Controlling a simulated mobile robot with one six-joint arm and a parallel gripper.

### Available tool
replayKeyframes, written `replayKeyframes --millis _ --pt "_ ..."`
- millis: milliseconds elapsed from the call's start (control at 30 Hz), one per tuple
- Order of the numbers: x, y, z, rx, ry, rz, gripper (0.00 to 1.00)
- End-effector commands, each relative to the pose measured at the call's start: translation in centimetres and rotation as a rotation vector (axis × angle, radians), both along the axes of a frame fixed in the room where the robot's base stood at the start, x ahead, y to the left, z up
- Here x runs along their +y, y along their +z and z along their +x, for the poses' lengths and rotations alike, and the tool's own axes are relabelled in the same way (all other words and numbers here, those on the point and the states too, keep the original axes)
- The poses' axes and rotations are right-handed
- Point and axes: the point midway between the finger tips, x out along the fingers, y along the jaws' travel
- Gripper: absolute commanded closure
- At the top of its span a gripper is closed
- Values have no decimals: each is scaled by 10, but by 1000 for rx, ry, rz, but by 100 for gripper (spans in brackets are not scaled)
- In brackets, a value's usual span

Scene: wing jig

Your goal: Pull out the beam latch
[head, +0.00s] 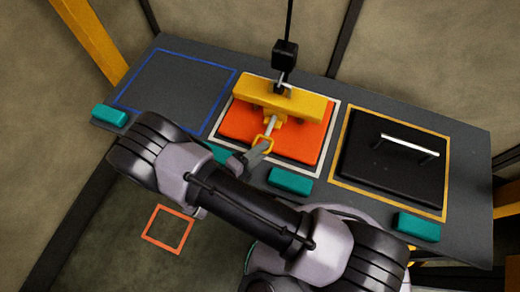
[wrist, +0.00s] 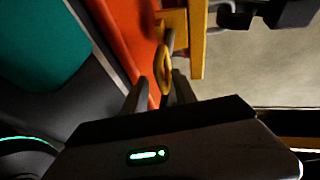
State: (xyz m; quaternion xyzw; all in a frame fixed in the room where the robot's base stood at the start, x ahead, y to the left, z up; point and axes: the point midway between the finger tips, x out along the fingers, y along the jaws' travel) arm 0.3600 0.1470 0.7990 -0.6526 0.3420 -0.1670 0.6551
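The yellow beam (head: 283,100) lies across an orange plate (head: 240,123) in the middle of the table. The beam latch is a pale rod with a yellow ring handle (head: 263,143) at its near end, sticking out from the beam's front. In the wrist view the yellow ring (wrist: 166,66) stands at and partly between my fingertips. My gripper (head: 256,152) is at the ring in the head view; in the wrist view its fingers (wrist: 160,82) are apart on either side of the ring. I cannot tell whether either finger touches it.
A black hook block (head: 285,54) hangs on a cable over the beam. A black panel with a silver handle (head: 408,146) lies at right in a yellow outline. A blue outlined area (head: 173,82) at left is empty. Teal blocks (head: 290,181) line the front edge.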

Motion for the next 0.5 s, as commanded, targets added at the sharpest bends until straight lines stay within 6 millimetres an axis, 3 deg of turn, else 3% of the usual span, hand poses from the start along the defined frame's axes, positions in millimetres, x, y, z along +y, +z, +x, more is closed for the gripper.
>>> replayKeyframes --millis 300,500 --pt "5 4 -3 -3 4 3 67" --pt "34 15 -33 -5 8 4 67"
